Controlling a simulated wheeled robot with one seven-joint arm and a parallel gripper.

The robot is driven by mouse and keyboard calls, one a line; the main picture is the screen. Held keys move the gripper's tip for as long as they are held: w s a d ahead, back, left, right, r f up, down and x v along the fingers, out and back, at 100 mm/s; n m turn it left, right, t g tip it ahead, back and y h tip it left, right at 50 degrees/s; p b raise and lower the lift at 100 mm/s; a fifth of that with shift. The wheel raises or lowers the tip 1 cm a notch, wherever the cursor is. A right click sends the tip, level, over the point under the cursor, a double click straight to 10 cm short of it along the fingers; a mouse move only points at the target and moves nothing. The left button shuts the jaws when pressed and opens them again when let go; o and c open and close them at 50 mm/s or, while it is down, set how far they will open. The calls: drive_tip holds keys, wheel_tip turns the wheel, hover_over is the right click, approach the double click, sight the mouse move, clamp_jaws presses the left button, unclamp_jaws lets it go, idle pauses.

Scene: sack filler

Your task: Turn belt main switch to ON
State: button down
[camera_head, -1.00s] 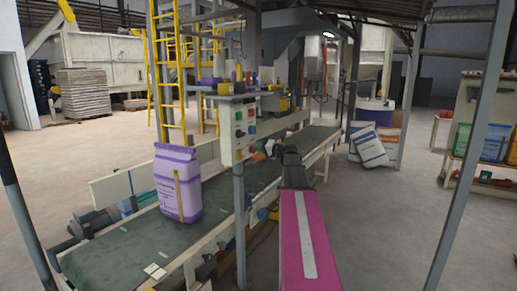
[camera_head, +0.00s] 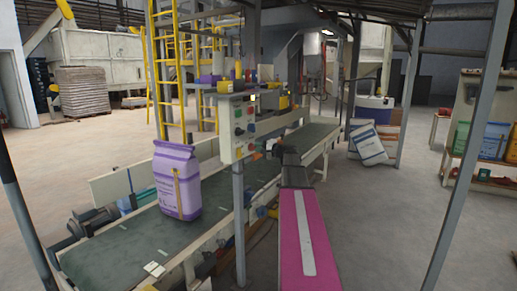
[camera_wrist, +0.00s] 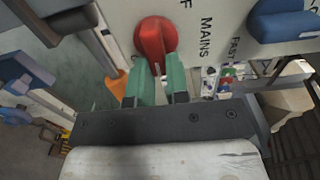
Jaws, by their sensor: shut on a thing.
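The belt main switch is a red rotary knob (camera_wrist: 154,40) on a pale panel, with the word MAINS printed beside it in the wrist view. My gripper (camera_wrist: 157,78) has green fingers closed on the lower part of the red knob, one on each side. The knob's gripped part is partly hidden between the fingers. Part of another label, ending in F, shows near the knob's top.
A blue knob (camera_wrist: 286,22) sits right of the red one, near the word FAST. A purple sack (camera_head: 177,182) stands on the dark conveyor belt (camera_head: 125,245). Grey posts (camera_head: 240,225) stand close around. Open floor (camera_head: 385,230) lies at the right.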

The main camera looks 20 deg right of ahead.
idle(0.3)
drive_tip(key=c, duration=1.1)
unclamp_jaws()
drive_tip(key=v, duration=1.1)
drive_tip(key=s+a+f+n+g+h, duration=0.2)
drive_tip(key=s+a+f+g, duration=0.2)
drive_tip(key=a+f, duration=0.7)
drive_tip(key=s+a+f+n+g+h, duration=0.1)
drive_tip(key=s+a+f+n+g, duration=0.3)
drive_tip(key=a+f, duration=0.7)
drive_tip(key=s+a+f+n+g+h, duration=0.2)
drive_tip(key=s+a+f+g+h, duration=0.1)
drive_tip(key=s, duration=0.6)
drive_tip(key=s+a+f+n+g+h, duration=0.2)
drive_tip(key=s+a+f+h, duration=0.3)
drive_tip(key=s+f, duration=0.4)
drive_tip(key=shift+s+a+f+n+g, duration=0.3)
drive_tip(key=shift+a+f+g, duration=0.3)
drive_tip(key=shift+a+f, duration=0.25)
